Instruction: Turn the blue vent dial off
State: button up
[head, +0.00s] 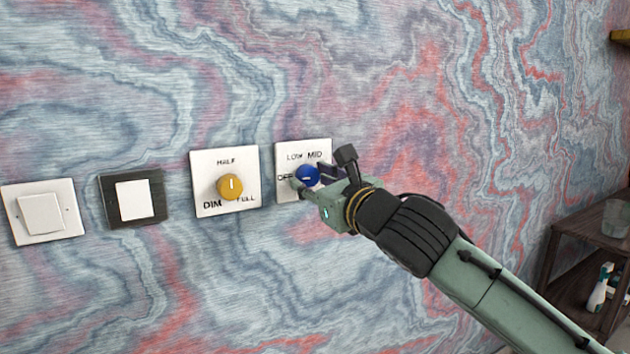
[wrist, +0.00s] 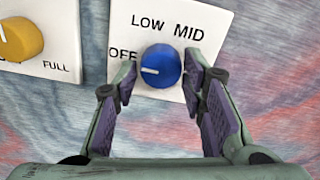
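The blue vent dial (head: 307,176) sits on a white wall plate (head: 290,157) marked OFF, LOW and MID. In the wrist view the blue dial (wrist: 160,66) shows a white pointer line on its left half, directed left and slightly down, near the OFF label. My gripper (head: 312,180) is at the plate. In the wrist view my gripper (wrist: 162,80) is open, with one finger on each side of the dial. A small gap shows left of the dial; the right finger is close, and I cannot tell whether it touches. Part of the plate is hidden behind the gripper.
A yellow dial (head: 230,187) on a plate marked DIM, HALF and FULL is just left. Further left are a dark-framed switch (head: 135,200) and a white switch (head: 42,214). A brown shelf (head: 580,250) stands at right. The wall above is clear.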

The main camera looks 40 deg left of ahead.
jog(key=o, duration=0.3)
jog(key=shift+d, duration=0.1)
jog(key=v, duration=1.2)
